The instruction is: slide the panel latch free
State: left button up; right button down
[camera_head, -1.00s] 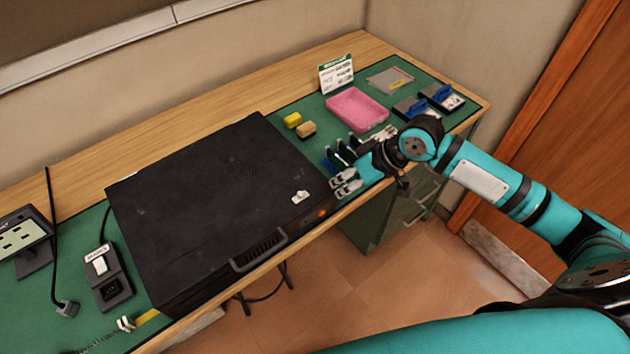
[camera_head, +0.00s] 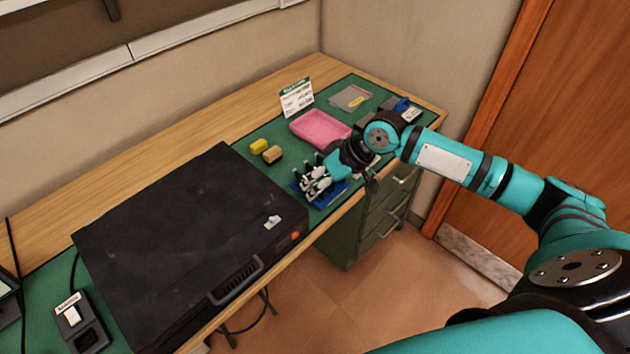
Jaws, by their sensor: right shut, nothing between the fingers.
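A large black case (camera_head: 180,230) lies flat on the green mat. A small white latch piece (camera_head: 272,222) sits on its top near the right front corner, beside an orange button (camera_head: 295,236). My right gripper (camera_head: 314,184) is shut and empty just beyond the case's right end, apart from the latch. It is above or in front of a blue rack (camera_head: 327,199) and hides part of it. Whether it touches the rack I cannot tell. My left gripper is out of view.
A pink tray (camera_head: 320,129), a yellow block (camera_head: 259,146), a tan block (camera_head: 272,155) and a sign card (camera_head: 297,98) stand behind the gripper. A switch box (camera_head: 78,322) is left of the case. Bare wood (camera_head: 150,160) runs along the wall.

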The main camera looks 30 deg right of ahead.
aim_at(274, 214)
jog(key=p+x, duration=0.1)
jog(key=x, duration=0.4)
jog(key=shift+w+a+f, duration=0.15)
jog(key=shift+a+f, duration=0.1)
jog(key=a+p, duration=0.1)
jog(key=a, duration=0.2)
jog(key=shift+s+a+p, duration=0.1)
jog(key=shift+s+p, duration=0.1)
jog(key=shift+p, duration=0.15)
jog(key=shift+a+f, duration=0.1)
jog(key=shift+a, duration=0.25)
